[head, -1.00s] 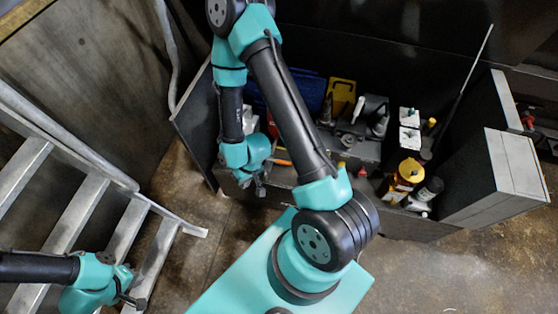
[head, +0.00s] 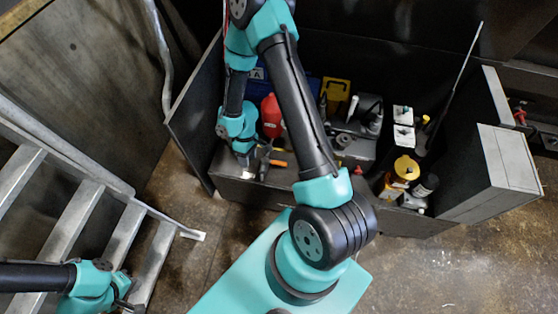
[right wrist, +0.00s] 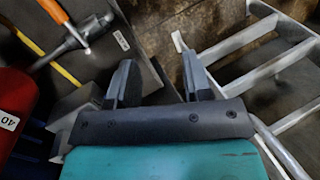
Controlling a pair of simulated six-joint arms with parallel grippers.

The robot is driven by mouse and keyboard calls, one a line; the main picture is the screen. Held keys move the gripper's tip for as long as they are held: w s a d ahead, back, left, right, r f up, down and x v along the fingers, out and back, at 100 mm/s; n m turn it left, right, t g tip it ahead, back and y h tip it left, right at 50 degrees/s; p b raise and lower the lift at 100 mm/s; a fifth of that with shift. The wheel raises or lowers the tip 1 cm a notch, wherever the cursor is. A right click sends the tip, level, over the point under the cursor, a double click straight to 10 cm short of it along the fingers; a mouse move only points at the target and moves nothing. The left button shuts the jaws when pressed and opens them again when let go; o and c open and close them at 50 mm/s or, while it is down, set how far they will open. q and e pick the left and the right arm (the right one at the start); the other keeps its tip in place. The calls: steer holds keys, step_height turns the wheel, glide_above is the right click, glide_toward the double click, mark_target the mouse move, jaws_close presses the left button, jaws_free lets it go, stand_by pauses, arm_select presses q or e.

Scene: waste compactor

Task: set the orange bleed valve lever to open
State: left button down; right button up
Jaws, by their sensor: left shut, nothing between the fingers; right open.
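I cannot pick out an orange bleed valve lever with certainty. My right gripper (head: 256,164) is over the front left part of the dark open cabinet in the head view. In the right wrist view its two fingers (right wrist: 160,82) are apart with nothing between them. An orange-handled tool (head: 278,163) lies beside it; orange also shows on a handle in the right wrist view (right wrist: 58,70). My left gripper (head: 126,297) is shut and empty, low at the left by the ladder, far from the cabinet.
A red bottle (head: 271,118), a yellow case (head: 336,92) and a yellow-capped bottle (head: 405,168) stand in the cabinet (head: 235,190). A red fitting (head: 520,113) is at the far right. A metal ladder (head: 120,235) is at the left. The floor at lower right is clear.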

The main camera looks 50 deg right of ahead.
steer(key=w+d+r+n+g+h, duration=0.1)
steer(key=d, duration=0.5)
steer(key=w+d+r+n+g+h, duration=0.1)
steer(key=d+h, duration=0.1)
steer(key=d, duration=0.4)
steer(key=shift+w+r+n, duration=0.35)
steer(key=shift+w+n, duration=0.05)
steer(key=x, duration=1.7)
steer(key=shift+s+d+f, duration=0.15)
steer(key=shift+s+d, duration=0.05)
steer(key=shift+d, duration=0.1)
steer(key=shift+c, duration=0.3)
jaws_close()
